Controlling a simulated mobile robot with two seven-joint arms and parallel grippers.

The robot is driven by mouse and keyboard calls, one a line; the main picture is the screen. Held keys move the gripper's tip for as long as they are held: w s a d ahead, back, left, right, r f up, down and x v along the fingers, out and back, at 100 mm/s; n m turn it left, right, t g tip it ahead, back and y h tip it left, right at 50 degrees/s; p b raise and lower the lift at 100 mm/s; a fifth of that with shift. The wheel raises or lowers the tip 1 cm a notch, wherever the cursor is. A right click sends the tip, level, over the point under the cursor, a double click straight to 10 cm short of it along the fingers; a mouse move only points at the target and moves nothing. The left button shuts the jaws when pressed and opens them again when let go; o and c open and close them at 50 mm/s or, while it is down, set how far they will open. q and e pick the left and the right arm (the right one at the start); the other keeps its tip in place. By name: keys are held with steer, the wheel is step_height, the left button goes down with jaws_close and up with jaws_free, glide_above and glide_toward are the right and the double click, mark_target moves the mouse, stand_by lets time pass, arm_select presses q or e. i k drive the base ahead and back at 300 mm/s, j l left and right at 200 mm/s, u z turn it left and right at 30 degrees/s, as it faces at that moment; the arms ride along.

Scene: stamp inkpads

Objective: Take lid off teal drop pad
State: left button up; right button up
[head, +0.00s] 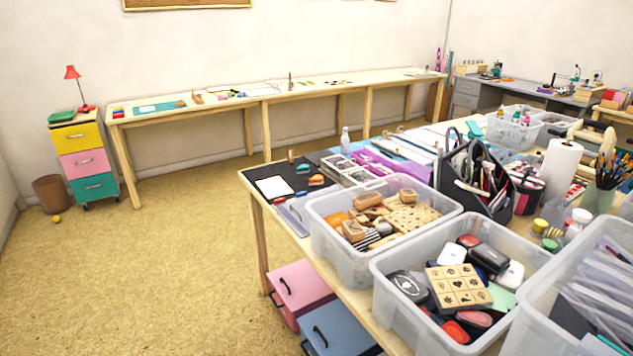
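I cannot pick out a teal drop pad with certainty. A clear plastic bin (400,322) at the front of the near table holds several ink pads in black, red and white cases. A wooden stamp block (459,286) with printed motifs lies on top of them. A pale green flat piece (501,298) lies at the bin's right side, partly hidden; I cannot tell what it is. Neither of my grippers is in view.
A bin of wooden stamps (340,257) stands behind, and a bin of clear sheets (545,305) at the right. A black tool caddy (463,200) stands farther back. The cork-coloured floor (190,260) at the left is open, up to the long bench (255,95).

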mark_target(303, 167)
steer(key=i+j+u, duration=0.15)
steer(key=j, duration=0.3)
steer(key=i+j+u, duration=0.1)
steer(key=i+j, duration=0.2)
steer(key=i+j+u, duration=0.5)
steer(key=i, duration=0.3)
steer(key=i+j+u, duration=0.25)
steer(key=i, duration=0.9)
steer(key=i+l, duration=0.1)
steer(key=i, duration=1.05)
steer(key=i+z, duration=0.3)
steer(key=i, duration=0.2)
steer(key=i+j+z, duration=0.15)
steer(key=i+z, duration=0.2)
steer(key=i, duration=0.2)
steer(key=i+z, duration=0.2)
steer(key=z, duration=0.15)
steer(key=i+j+z, duration=0.1)
steer(key=z, duration=0.25)
steer(key=i+j+z, duration=0.15)
steer(key=z, duration=0.2)
steer(key=i, duration=0.1)
